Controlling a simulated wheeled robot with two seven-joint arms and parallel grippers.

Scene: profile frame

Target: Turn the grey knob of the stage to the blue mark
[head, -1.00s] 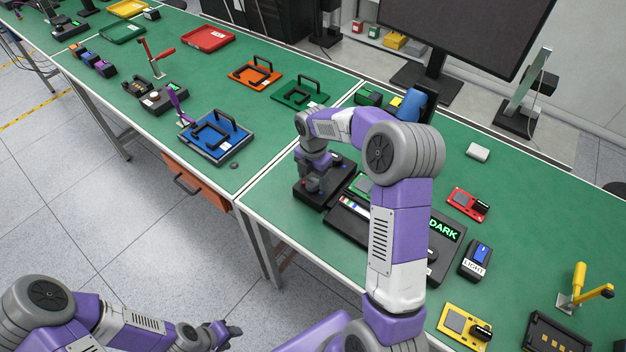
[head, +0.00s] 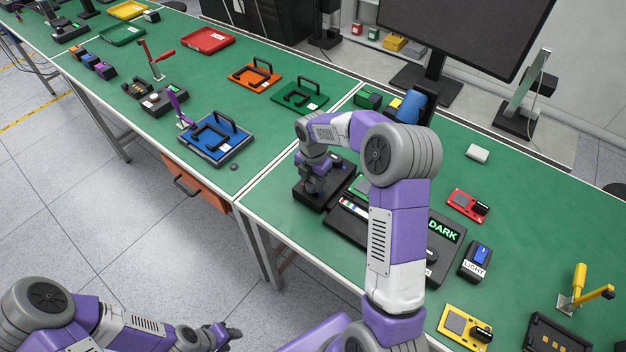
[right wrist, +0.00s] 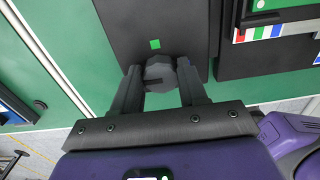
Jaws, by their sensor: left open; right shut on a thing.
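The stage is a black box (head: 308,201) on the green bench, under my right gripper in the head view. In the right wrist view its dark top (right wrist: 190,25) carries a small green mark (right wrist: 155,44) just beyond the grey knob (right wrist: 160,71). My right gripper (right wrist: 161,88) is shut on this faceted knob, one finger on each side. In the head view my right gripper (head: 316,186) points down onto the stage and hides the knob. My left gripper (head: 225,336) is open and empty, low over the floor, off the bench.
A black panel with a "DARK" display (head: 444,230) stands beside the stage, partly behind my right arm. A blue tray with a black handle (head: 215,138) lies to the left. A "LIGHT" box (head: 476,262) and red device (head: 467,204) are at right. Bare bench lies front-left of the stage.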

